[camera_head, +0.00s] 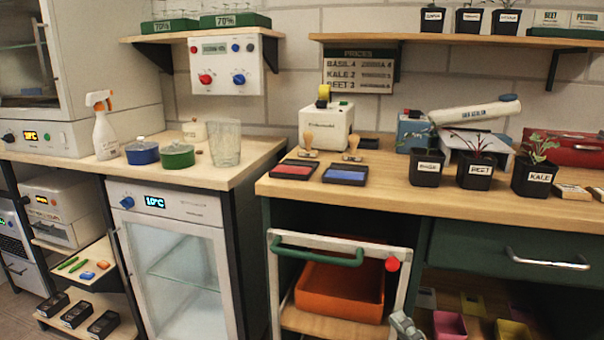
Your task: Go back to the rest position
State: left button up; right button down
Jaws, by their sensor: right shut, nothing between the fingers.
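My right gripper (406,325) shows at the bottom edge, right of centre. It is shut and empty, and most of it is cut off by the frame. It appears in front of the lower right corner of a white-framed cabinet front (400,285) with a green handle; I cannot tell whether it touches it. My left gripper is out of view. Three black pots labelled BASIL (427,172), BEET (474,173) and KALE (533,181) stand on the right wooden bench (395,193), well above the gripper.
An orange bin (340,290) sits in the cabinet. A green drawer (510,260) with a metal handle is to the right, above pink (450,325) and yellow (512,330) pots. A glass-door fridge (180,265) stands left, with a dark gap between the benches.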

jog(key=s+d+f+n+g+h, duration=0.1)
jog(key=d+f+n+g+h, duration=0.25)
jog(key=f, duration=0.55)
jog(key=s+d+f+n+g+h, duration=0.15)
jog(key=d+f+n+g, duration=0.3)
jog(key=f, duration=0.45)
jog(key=s+d+f+n+g+h, duration=0.35)
jog(key=s+d+f, duration=0.2)
jog(key=d, duration=0.25)
jog(key=s+d+f+n+g+h, duration=0.35)
jog(key=s+d+h, duration=0.2)
jog(key=d, duration=0.35)
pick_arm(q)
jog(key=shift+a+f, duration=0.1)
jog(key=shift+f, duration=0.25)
pick_arm(e)
jog(key=s+a+f+m+y, duration=0.1)
jog(key=a+f+m+y, duration=0.1)
jog(key=a, duration=0.5)
jog(key=s+a+f+m+y, duration=0.1)
jog(key=s+a+f, duration=0.1)
jog(key=a, duration=0.5)
jog(key=shift+s+a+f+m+y, duration=0.25)
jog(key=shift+f+m+y, duration=0.15)
jog(key=shift+f, duration=0.4)
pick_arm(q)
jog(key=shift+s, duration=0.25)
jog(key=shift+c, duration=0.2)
